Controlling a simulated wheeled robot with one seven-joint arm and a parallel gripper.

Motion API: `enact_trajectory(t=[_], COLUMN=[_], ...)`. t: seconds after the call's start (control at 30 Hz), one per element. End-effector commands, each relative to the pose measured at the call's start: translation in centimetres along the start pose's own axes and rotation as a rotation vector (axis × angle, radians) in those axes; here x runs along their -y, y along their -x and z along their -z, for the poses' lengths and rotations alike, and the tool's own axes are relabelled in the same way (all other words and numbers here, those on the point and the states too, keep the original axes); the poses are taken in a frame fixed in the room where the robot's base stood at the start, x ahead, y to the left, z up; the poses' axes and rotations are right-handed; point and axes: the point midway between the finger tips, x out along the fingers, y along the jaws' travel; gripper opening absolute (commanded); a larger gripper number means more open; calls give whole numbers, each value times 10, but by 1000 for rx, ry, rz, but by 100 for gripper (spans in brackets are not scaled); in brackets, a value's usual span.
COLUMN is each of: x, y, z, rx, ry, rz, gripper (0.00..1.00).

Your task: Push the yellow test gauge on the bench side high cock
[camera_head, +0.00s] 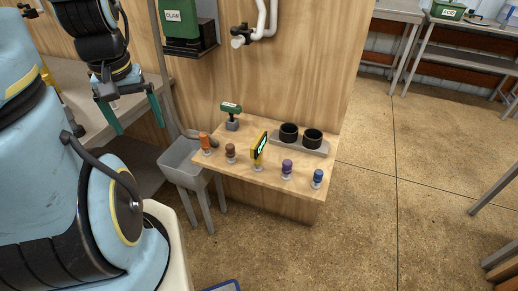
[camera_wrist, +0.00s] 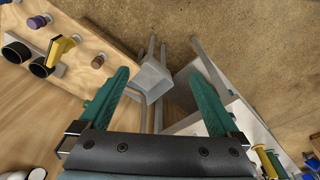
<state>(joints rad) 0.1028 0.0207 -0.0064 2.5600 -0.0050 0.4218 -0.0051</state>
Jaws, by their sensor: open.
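The yellow test gauge (camera_head: 259,150) stands upright near the middle of the wooden bench, with a dark face bearing green marks. It also shows in the wrist view (camera_wrist: 62,46), at upper left. A cock with a black body (camera_head: 240,40) sits on white pipes on the wooden wall above the bench. A green-topped fitting (camera_head: 231,108) stands at the bench's back left. I cannot tell which is the high cock. My gripper (camera_head: 140,128) is open and empty, left of the bench and apart from the gauge; its green fingers (camera_wrist: 158,76) spread in the wrist view.
On the bench (camera_head: 230,175) stand orange (camera_head: 205,141), brown (camera_head: 230,152), purple (camera_head: 287,167) and blue (camera_head: 318,177) knobbed pieces and two black cups (camera_head: 290,133) on a grey tray. A grey basin (camera_head: 178,172) stands left of it.

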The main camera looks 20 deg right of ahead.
Motion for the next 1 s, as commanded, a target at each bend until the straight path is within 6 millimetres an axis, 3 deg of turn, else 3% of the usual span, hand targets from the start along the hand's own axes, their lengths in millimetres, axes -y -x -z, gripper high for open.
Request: enact_trajectory(t=[0.17,0.3,0.57,0.8,1.0], x=[-13,-48,-142,-235,-277], y=[-10,-30,-64,-85,-88], z=[10,32,65,69,63], rx=[11,39,96,126,134], ry=[-40,-133,-351,-549,-637], rz=[-9,-28,-48,-46,-42], gripper=[76,62,62,62,62])
